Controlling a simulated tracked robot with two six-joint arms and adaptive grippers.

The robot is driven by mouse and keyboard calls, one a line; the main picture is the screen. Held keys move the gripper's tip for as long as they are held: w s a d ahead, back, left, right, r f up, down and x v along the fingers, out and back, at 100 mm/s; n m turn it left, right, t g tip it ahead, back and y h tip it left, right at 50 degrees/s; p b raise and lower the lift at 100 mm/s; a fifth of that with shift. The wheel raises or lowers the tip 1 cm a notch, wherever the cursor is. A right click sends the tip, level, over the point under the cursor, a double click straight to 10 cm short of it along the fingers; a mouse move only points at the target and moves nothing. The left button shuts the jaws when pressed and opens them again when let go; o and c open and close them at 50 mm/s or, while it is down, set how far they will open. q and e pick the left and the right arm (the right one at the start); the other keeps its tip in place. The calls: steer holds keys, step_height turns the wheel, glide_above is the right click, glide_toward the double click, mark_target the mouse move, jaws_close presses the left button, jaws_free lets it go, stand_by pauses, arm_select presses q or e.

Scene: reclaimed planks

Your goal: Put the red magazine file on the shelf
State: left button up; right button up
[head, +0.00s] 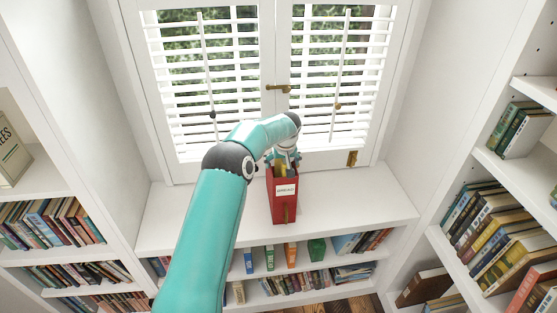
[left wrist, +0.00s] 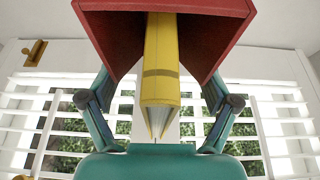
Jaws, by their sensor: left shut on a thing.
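The red magazine file (head: 282,207) is upright in front of the window, at the white ledge (head: 362,206). It has a white label on its front and a yellow book (left wrist: 161,65) inside. I cannot tell whether its base touches the ledge. My left gripper (head: 283,160) is shut on the file near its top, partly hidden by my wrist. In the left wrist view, the fingers lie on both sides of the red file (left wrist: 106,38). My right gripper is not in view.
Below the ledge, a shelf holds several books and small coloured files, including an orange one (head: 291,255) and a green one (head: 317,249). Bookcases stand left and right. The shuttered window (head: 205,75) is close behind. The ledge is clear on both sides of the file.

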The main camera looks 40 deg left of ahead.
arm_select(q)
steer(key=shift+r, duration=0.15)
steer(key=o, duration=1.6)
steer(key=shift+f, duration=0.25)
